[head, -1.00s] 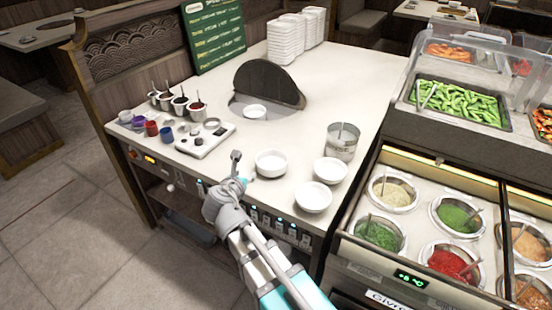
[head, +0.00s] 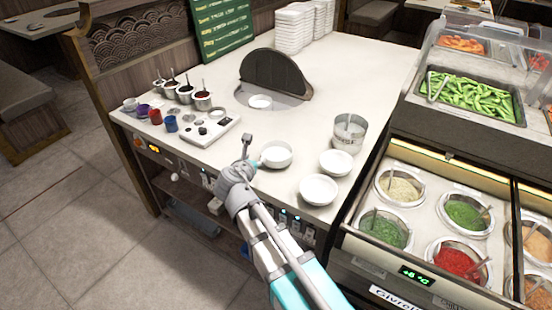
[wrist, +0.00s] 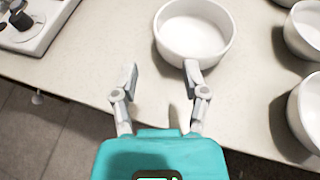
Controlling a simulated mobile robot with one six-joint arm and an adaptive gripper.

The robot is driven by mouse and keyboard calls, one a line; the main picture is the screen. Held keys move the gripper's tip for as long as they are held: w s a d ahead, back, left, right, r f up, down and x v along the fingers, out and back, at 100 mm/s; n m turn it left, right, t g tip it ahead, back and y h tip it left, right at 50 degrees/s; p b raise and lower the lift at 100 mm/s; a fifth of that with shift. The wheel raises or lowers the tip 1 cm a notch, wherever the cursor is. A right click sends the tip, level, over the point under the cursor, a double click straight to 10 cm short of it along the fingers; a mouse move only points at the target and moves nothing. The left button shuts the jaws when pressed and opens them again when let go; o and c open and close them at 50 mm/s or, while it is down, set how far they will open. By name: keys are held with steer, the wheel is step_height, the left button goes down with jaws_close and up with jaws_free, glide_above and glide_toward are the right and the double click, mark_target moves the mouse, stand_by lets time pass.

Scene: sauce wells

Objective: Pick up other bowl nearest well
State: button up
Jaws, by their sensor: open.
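Three white bowls stand on the cream counter. The left bowl (head: 276,155) is closest to my gripper, another bowl (head: 336,163) stands at the right, and a third bowl (head: 318,189) is near the counter's front edge. A further white bowl (head: 260,102) sits in the round well (head: 287,101) under a raised dark lid. My gripper (head: 254,150) is open and empty beside the left bowl. In the wrist view, the left bowl (wrist: 195,32) lies just ahead of my fingertips (wrist: 160,72), closer to the right finger. Two bowls are partly cut off at the right edge there.
A white control panel (head: 209,129) and several small cups stand left of the bowls. A metal canister (head: 348,132) stands behind the right bowl. Sauce wells (head: 454,259) lie right of the counter. White stacked dishes (head: 293,30) stand at the back.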

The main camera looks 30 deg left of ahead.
mark_target(264, 148)
steer(key=shift+b+x, duration=0.8)
steer(key=shift+x, duration=1.8)
steer(key=shift+b+x, duration=1.05)
steer(key=shift+x, duration=1.75)
steer(key=shift+r, duration=0.1)
jaws_close()
